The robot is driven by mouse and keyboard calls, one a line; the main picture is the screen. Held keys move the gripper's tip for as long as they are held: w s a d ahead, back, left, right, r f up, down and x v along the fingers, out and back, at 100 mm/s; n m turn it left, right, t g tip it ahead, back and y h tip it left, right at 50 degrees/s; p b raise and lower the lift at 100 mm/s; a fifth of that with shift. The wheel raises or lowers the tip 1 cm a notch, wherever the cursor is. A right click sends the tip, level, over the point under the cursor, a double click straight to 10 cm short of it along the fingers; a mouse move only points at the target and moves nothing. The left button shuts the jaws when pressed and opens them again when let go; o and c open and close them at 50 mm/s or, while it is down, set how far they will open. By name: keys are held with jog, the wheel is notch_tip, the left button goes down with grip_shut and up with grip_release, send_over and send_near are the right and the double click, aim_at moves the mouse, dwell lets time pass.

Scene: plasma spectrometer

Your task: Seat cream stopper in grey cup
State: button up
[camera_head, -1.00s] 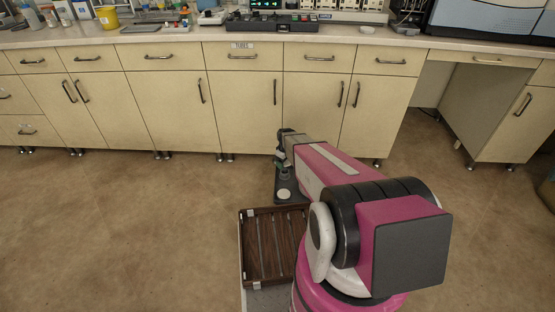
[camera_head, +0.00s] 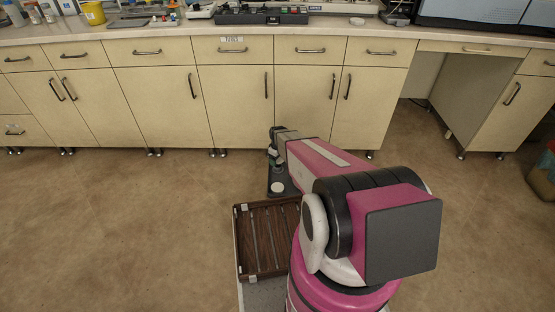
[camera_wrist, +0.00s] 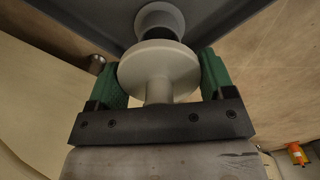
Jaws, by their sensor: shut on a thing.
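In the wrist view the cream stopper (camera_wrist: 158,68), a wide round disc with a stem, sits between the two green fingers of my gripper (camera_wrist: 160,78). My gripper is shut on it. The grey cup (camera_wrist: 161,17) is directly beyond the stopper, in line with it, its dark opening partly hidden by the disc. I cannot tell whether stopper and cup touch. In the head view my gripper (camera_head: 275,158) is low over the far part of a dark tray (camera_head: 290,189); stopper and cup are too small to tell apart there.
A pale round disc (camera_head: 278,187) lies on the dark tray's near part. A brown slatted wooden tray (camera_head: 240,242) is nearer me. Cream cabinets (camera_head: 160,105) under a cluttered counter stand behind. The brown floor to the left is clear.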

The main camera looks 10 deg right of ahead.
jog(key=shift+f, duration=1.1)
jog(key=o, duration=0.9)
jog(key=shift+f, duration=0.1)
notch_tip(320, 180, up, 11)
jog(key=shift+f, duration=0.1)
jog(key=shift+s, duration=0.1)
